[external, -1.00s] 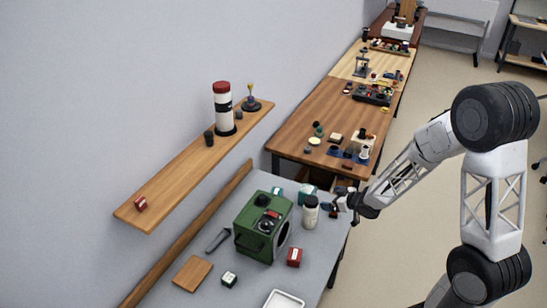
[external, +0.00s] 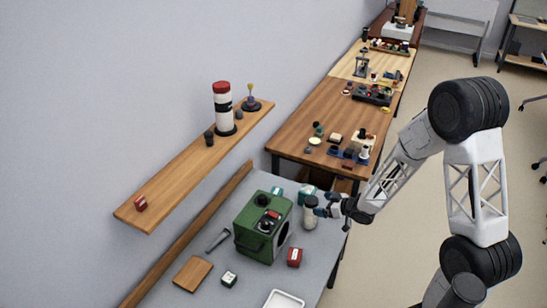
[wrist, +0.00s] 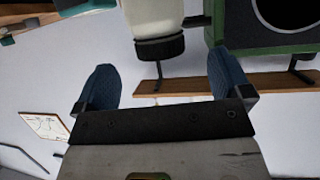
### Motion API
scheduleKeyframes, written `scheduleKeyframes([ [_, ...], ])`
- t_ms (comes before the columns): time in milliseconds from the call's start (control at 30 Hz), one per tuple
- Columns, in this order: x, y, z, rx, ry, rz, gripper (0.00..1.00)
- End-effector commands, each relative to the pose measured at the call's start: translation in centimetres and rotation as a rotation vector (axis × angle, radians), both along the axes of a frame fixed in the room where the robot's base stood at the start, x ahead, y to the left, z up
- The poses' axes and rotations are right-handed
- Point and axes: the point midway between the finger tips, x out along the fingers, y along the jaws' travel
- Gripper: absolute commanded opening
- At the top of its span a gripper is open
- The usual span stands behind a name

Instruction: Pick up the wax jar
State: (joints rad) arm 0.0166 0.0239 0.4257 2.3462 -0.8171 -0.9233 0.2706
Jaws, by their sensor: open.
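A white jar with a black lid (external: 310,217), which fits the wax jar, stands upright on the grey table just right of the green speaker box (external: 262,228). In the wrist view the jar (wrist: 155,18) appears upside down at the top, its dark lid toward my gripper. My gripper (external: 322,204) is at the jar's upper right side in the external view. In the wrist view my gripper (wrist: 164,78) has its two blue fingers wide apart, with the lid beyond and between them. Whether a finger touches the jar cannot be told.
The green box stands close beside the jar. Teal items (external: 304,192) lie behind it. A red box (external: 294,257) and a white tray (external: 284,300) are nearer the front. A wooden shelf (external: 185,172) hangs on the wall at left.

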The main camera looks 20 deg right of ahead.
Motion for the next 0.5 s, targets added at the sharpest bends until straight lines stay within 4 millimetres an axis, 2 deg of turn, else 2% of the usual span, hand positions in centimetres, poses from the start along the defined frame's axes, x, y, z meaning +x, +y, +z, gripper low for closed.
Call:
scheduleKeyframes([
  [200,0.82,0.58,-0.41,0.0,0.0,-0.001,0.96],
  [500,0.84,0.59,-0.43,0.0,0.0,-0.001,0.96],
])
